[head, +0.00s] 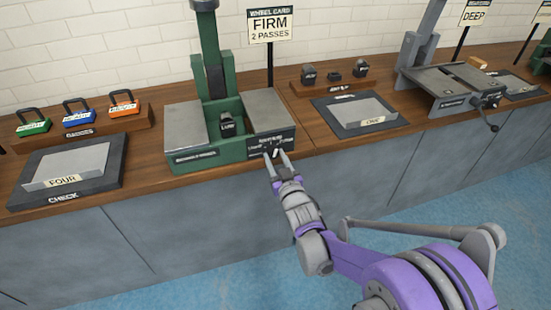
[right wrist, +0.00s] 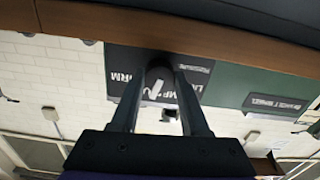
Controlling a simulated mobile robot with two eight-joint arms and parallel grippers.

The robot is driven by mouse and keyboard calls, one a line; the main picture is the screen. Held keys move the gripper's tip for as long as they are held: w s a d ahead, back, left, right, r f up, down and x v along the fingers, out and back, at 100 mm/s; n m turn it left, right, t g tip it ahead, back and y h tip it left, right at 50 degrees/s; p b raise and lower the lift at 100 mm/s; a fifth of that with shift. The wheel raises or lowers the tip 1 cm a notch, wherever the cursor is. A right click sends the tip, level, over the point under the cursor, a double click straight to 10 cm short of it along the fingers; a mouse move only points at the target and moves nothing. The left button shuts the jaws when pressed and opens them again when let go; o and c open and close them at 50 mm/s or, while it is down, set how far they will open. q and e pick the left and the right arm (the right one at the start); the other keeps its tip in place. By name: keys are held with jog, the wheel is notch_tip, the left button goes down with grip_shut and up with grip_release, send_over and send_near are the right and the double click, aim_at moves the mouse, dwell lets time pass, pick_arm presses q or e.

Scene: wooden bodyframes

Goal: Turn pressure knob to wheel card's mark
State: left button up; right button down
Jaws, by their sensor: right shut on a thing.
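The wheel card (head: 269,25) stands on a post behind the green machine (head: 209,155) and reads "FIRM 2 PASSES". The pressure knob (right wrist: 158,74) is a dark round knob with a white pointer, on the black label plate (right wrist: 125,62) at the machine's front right. The word "FIRM" shows at the left of the plate in the right wrist view; the other words are partly covered by fingers. My right gripper (head: 273,158) is shut on the knob, one finger each side. Which word the pointer meets I cannot tell. My left gripper is out of view.
The wooden counter (head: 150,181) carries a "FOUR" tray (head: 69,165), colored padlock-shaped blocks (head: 79,117) at left, and another tray (head: 360,112) at right. A second machine (head: 455,84) with a "DEEP" card stands farther right. The floor before the cabinets is clear.

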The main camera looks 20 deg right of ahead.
jog(key=m, duration=0.4)
jog(key=shift+m, duration=2.6)
jog(key=shift+c, duration=2)
grip_release()
jog(key=s, duration=1.1)
jog(key=shift+d, duration=0.15)
